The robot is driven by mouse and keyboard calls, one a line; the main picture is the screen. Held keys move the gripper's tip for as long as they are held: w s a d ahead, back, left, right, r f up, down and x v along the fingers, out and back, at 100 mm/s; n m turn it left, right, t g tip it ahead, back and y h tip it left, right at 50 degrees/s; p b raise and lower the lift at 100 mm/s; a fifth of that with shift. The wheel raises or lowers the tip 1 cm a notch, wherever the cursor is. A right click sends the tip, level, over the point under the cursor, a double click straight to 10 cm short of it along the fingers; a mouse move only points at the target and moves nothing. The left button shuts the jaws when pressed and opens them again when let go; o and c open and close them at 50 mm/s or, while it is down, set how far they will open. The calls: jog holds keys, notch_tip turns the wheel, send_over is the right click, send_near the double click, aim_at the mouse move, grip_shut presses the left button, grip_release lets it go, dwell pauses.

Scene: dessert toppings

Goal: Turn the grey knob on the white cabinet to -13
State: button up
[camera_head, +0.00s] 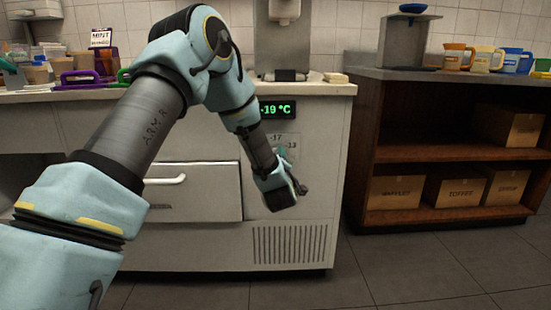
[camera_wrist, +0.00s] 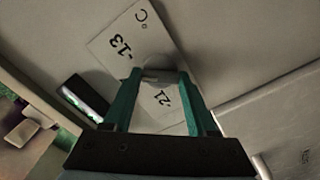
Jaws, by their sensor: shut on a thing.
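The white cabinet (camera_head: 202,240) stands in front of me under the counter. Its green display (camera_head: 277,109) reads -19 °C. Below the display is a pale dial plate (camera_head: 276,139) with the marks -17 and -13 showing. The fingers cover part of the plate, and the exact pointer direction is hard to make out. In the head view my wrist hides the knob.
A drawer with a white handle (camera_head: 165,181) is left of the dial, and a vent grille (camera_head: 290,244) is below it. A brown shelf unit (camera_head: 455,155) with boxes stands to the right. The grey floor (camera_head: 400,265) in front is clear.

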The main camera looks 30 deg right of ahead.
jog(key=shift+m, duration=2.2)
jog(key=o, duration=1.4)
jog(key=shift+c, duration=0.2)
jog(key=shift+s, duration=0.1)
jog(key=p+v, duration=0.1)
jog(key=v, duration=0.9)
jog(key=shift+s, duration=0.3)
jog(key=shift+a, duration=0.15)
